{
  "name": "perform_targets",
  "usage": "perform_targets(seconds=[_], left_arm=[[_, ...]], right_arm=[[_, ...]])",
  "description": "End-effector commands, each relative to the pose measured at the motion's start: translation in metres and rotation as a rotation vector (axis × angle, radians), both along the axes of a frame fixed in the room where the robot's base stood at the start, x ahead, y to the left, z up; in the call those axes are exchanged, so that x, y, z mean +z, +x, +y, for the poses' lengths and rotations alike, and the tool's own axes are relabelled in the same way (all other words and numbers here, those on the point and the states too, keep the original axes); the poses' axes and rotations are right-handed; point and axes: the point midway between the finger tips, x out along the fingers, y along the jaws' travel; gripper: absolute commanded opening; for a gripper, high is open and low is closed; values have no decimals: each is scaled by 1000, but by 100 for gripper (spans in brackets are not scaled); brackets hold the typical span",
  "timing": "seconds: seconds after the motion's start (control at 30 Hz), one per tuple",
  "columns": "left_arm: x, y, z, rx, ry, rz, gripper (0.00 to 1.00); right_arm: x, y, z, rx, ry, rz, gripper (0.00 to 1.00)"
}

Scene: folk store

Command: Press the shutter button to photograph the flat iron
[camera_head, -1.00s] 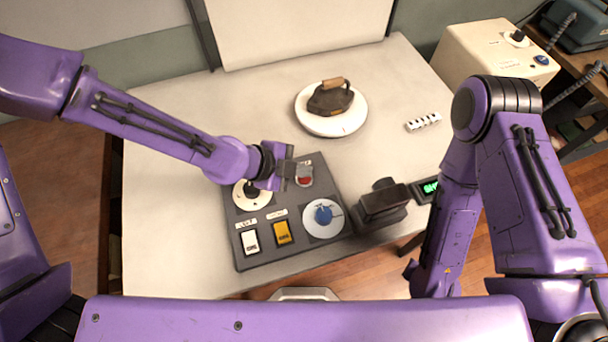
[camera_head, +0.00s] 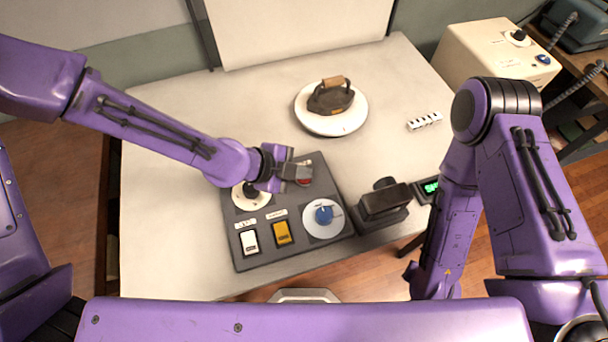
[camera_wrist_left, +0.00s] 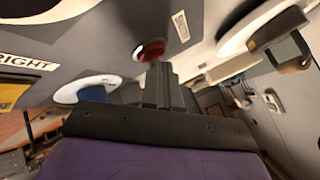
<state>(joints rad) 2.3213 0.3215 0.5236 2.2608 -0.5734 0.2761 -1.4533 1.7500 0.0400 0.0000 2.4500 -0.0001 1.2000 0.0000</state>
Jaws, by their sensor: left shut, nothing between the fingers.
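The red shutter button (camera_head: 304,182) sits at the top right of the dark control panel (camera_head: 285,257), partly hidden by my left gripper. My left gripper (camera_head: 301,172) is shut and empty, right over or beside the button. In the left wrist view the shut fingers (camera_wrist_left: 162,84) point at the red button (camera_wrist_left: 151,50); I cannot tell whether they touch it. The dark flat iron (camera_head: 330,99) with a wooden handle stands on a round white plate (camera_head: 335,128) behind the panel. It also shows in the left wrist view (camera_wrist_left: 284,48). My right gripper is out of view.
The panel also holds a white switch (camera_head: 250,241), a yellow switch (camera_head: 282,233), a blue knob (camera_head: 324,215) and a black knob (camera_head: 251,190). A black camera-like device (camera_head: 382,203) stands right of the panel. A striped card (camera_head: 425,121) lies right of the iron.

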Motion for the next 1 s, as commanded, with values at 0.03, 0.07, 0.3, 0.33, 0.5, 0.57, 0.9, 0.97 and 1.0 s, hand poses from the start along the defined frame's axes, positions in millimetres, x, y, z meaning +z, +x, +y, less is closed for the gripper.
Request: perform_targets(seconds=[0.03,0.07,0.3,0.33,0.5,0.57,0.9,0.97,1.0], left_arm=[[-1,0,0,0,0,0,0],[-2,0,0,0,0,0,0],[-5,0,0,0,0,0,0],[-5,0,0,0,0,0,0],[-6,0,0,-1,0,1,0],[-6,0,0,-1,0,1,0],[2,0,0,-1,0,1,0],[6,0,0,-1,2,0,0],[9,0,0,-1,2,0,0]], right_arm=[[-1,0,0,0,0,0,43],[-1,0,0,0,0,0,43],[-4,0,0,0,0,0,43],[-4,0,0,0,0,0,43],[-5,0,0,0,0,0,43],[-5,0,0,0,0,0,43],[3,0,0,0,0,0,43],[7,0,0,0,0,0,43],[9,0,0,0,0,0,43]])
